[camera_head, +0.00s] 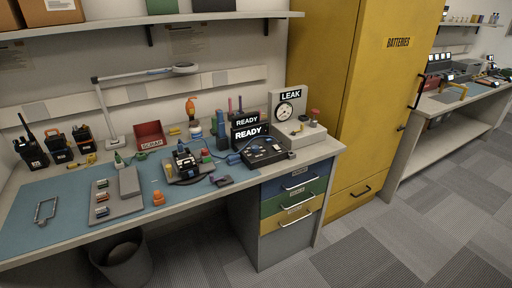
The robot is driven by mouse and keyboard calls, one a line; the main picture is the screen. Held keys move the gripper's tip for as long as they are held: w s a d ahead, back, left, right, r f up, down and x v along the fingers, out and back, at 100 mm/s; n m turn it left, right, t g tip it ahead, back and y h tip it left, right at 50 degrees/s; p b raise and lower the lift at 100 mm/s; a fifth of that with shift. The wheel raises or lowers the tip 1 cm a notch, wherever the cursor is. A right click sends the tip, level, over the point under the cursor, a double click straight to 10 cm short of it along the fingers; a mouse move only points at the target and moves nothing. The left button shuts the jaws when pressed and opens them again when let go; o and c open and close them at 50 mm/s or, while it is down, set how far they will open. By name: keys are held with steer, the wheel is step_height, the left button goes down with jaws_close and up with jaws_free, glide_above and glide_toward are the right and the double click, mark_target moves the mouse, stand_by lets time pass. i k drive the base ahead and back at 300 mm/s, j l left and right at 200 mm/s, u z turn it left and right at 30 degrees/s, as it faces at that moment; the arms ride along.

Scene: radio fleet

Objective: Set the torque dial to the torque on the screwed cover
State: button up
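My gripper is not in view. No dial or cover can be surely named as the torque dial or the screwed cover at this size, and no torque figure can be read. A grey tester (302,134) with a white round gauge (285,111) and a LEAK sign (291,95) stands at the right end of the workbench. A dark box (264,151) with small controls sits left of it, behind it two READY signs (250,131). A dark device (184,164) stands on the blue mat (50,222). A grey board (120,207) with small coloured parts lies further left.
Black radios (31,151) stand at the back left, near a lamp (112,125) and a red SCRAP bin (150,135). Small orange and green items are scattered about. Drawers (296,198) are below. A yellow BATTERIES cabinet (365,90) stands right. Carpet (400,235) in front is clear.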

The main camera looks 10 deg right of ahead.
mark_target(255, 148)
steer(key=i+u, duration=0.25)
steer(key=i, duration=0.25)
steer(key=i+l+u, duration=0.25)
steer(key=i, duration=0.2)
steer(key=k+j, duration=0.15)
steer(key=z, duration=0.05)
